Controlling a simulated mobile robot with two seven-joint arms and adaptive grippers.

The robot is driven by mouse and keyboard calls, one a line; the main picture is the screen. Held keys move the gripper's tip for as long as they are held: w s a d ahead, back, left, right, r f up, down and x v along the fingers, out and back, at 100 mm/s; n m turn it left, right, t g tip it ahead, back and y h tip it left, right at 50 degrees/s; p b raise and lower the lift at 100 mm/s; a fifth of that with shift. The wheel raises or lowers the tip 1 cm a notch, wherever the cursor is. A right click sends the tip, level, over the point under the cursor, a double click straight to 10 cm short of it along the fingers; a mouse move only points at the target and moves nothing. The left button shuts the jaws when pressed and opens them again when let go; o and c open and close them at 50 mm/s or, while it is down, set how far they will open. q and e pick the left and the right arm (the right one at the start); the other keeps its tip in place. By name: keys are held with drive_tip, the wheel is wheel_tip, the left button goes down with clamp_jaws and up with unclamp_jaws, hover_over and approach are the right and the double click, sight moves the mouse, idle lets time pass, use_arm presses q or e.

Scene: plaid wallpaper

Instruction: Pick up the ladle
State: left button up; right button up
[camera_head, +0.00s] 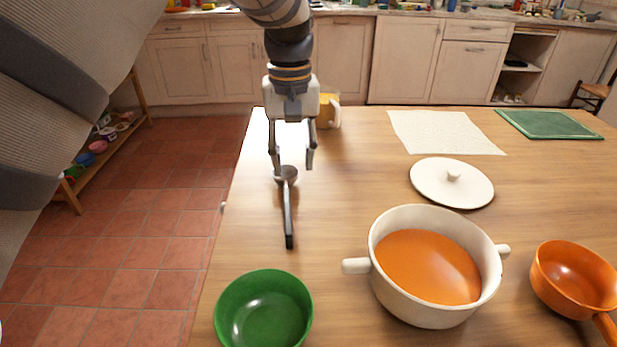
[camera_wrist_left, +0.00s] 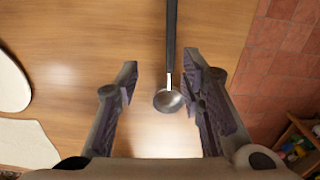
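The ladle (camera_head: 287,210) lies on the wooden table near its left edge, with its metal bowl away from me and its dark handle pointing towards me. My left gripper (camera_head: 292,163) is open above the ladle's bowl end, fingers pointing down. In the left wrist view the ladle (camera_wrist_left: 169,98) shows its bowl between the two open fingers of my left gripper (camera_wrist_left: 168,88), closer to the right finger. Its handle runs up out of the frame. Nothing is held. My right gripper is in neither view.
A green bowl (camera_head: 264,312) stands near the handle end. A cream pot (camera_head: 382,279) of orange soup, an orange pan (camera_head: 571,281) and a white lid (camera_head: 452,183) are to the right. A yellow mug (camera_head: 328,111) is behind the gripper. A cloth (camera_head: 445,132) and green board (camera_head: 548,124) lie farther back.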

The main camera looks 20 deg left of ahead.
sight(287, 205)
use_arm(q)
drive_tip(key=f, duration=0.3)
drive_tip(key=s+f, duration=0.1)
drive_tip(key=f, duration=0.3)
drive_tip(key=a+f, duration=0.1)
drive_tip(key=f, duration=0.3)
drive_tip(key=shift+s+f, duration=0.1)
drive_tip(key=shift+s, duration=0.25)
clamp_jaws()
